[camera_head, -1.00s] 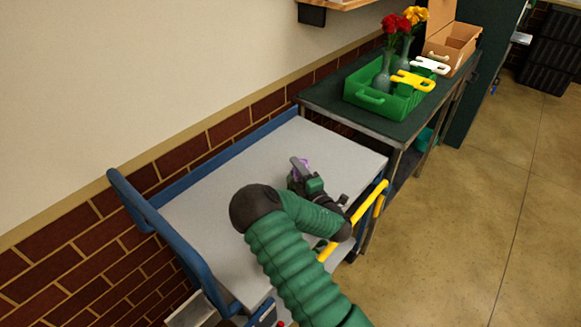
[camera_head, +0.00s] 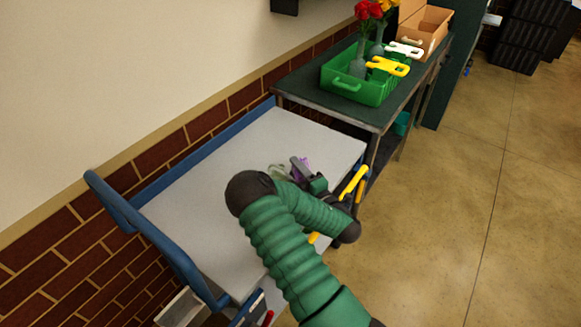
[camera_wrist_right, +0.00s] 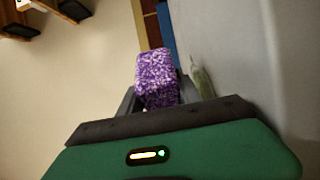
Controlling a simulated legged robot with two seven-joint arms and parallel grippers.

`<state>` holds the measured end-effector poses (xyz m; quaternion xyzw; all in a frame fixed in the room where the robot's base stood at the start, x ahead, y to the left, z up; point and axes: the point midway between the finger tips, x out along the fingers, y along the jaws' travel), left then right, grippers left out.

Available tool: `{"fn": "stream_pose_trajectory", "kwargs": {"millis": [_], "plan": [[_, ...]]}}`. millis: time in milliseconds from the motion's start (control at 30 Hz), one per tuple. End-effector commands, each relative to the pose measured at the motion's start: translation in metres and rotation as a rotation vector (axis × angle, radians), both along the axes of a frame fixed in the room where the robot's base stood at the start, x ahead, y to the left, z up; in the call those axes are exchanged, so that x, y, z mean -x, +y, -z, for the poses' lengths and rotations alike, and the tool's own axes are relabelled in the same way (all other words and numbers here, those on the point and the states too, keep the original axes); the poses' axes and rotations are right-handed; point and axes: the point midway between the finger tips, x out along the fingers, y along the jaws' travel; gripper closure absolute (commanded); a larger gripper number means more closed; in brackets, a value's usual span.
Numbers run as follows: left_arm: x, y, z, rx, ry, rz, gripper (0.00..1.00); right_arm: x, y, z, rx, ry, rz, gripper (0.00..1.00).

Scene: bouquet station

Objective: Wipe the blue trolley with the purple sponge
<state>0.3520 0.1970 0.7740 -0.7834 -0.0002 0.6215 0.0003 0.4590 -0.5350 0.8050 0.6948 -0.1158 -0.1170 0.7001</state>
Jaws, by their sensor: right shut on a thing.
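The blue trolley (camera_head: 207,148) stands along the brick wall with a light grey top and a blue push handle at its left end. My right gripper (camera_head: 301,166) is over the right part of the trolley top, shut on the purple sponge (camera_head: 303,164). In the right wrist view the speckled purple sponge (camera_wrist_right: 157,77) sits between the fingers, beside the grey top surface (camera_wrist_right: 240,50). Whether the sponge touches the top cannot be told. A pale greenish thing (camera_wrist_right: 201,79) lies on the top close to the sponge. My left gripper is out of view.
A dark green table beyond the trolley carries a green crate (camera_head: 345,86) with flower vases and yellow and white handled tools. A cardboard box (camera_head: 422,30) stands behind it. Floor at right is clear.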

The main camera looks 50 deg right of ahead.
Motion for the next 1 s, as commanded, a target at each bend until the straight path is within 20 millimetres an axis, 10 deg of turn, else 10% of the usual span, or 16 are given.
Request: {"fn": "stream_pose_trajectory", "kwargs": {"millis": [500, 1000], "plan": [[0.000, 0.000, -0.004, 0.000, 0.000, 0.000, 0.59, 0.017, -0.001, -0.003, 0.000, 0.000, 0.000, 0.92], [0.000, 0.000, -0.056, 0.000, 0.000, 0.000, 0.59, 0.017, -0.002, -0.062, 0.000, 0.000, 0.000, 0.92]]}}
